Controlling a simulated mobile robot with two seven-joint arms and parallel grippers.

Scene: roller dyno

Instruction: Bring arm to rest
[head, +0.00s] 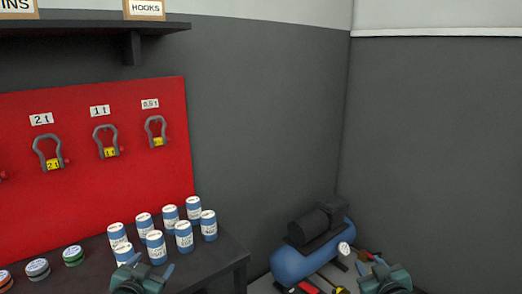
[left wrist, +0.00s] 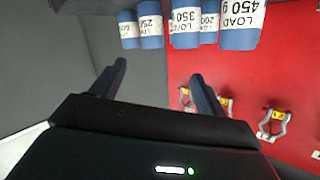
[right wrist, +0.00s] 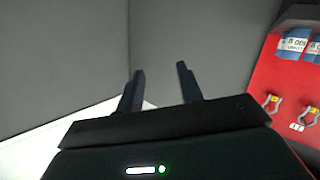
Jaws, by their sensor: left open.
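My left gripper (head: 143,272) is at the bottom of the head view, in front of the dark bench and its blue cans. In the left wrist view its two fingers (left wrist: 157,80) are spread apart with nothing between them. My right gripper (head: 376,266) is at the lower right of the head view, in front of the floor near the blue compressor. In the right wrist view its two fingers (right wrist: 160,82) stand apart and empty, with grey wall behind them.
Several blue-and-white load cans (head: 184,236) stand on the dark bench (head: 232,254). Shackles (head: 105,141) hang on a red board (head: 150,100). Coloured round tins (head: 73,256) sit at the left. A blue compressor (head: 296,263) stands in the corner, with tools near it. A shelf (head: 90,27) is above.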

